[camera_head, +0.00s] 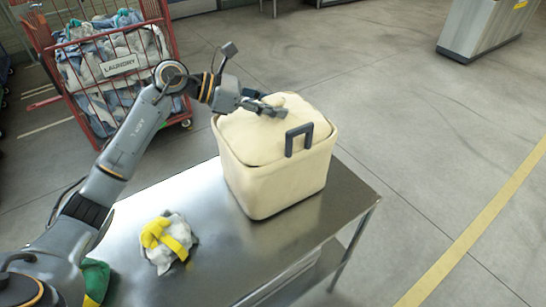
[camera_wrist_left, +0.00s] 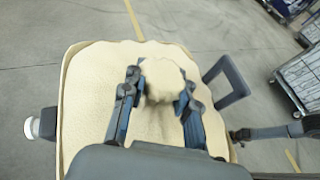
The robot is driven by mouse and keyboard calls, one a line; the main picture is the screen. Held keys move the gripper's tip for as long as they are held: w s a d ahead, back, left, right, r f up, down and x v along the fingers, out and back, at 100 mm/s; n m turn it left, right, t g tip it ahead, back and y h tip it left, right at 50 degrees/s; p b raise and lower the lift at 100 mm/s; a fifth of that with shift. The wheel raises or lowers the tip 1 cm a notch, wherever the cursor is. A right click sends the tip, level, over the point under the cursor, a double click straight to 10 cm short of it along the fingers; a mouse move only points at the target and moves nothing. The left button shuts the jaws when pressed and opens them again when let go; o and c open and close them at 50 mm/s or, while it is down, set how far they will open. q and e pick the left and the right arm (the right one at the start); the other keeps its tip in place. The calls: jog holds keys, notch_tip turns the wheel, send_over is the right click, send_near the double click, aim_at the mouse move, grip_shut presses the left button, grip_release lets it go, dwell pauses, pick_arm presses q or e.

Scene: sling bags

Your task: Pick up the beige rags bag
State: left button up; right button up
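The beige bag (camera_head: 275,178) stands upright on the metal table, full, with a dark handle (camera_head: 298,140) on its near side. In the left wrist view the bag (camera_wrist_left: 85,110) fills the middle, with a rounded beige lump (camera_wrist_left: 162,78) on its top. My left gripper (camera_head: 272,105) is at the top of the bag, reaching in from the left. In the left wrist view its two fingers (camera_wrist_left: 158,92) are spread, one on each side of the lump. Whether they touch it is unclear. My right gripper is not in view.
The metal table (camera_head: 225,270) has a bare surface in front of the bag. A white and yellow cloth bundle (camera_head: 168,243) lies on it. A red laundry cart (camera_head: 100,75) stands behind at left. A grey bin (camera_head: 483,28) stands far right on open floor.

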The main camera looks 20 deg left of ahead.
pick_arm(q)
grip_shut()
jog(key=shift+r, duration=0.2)
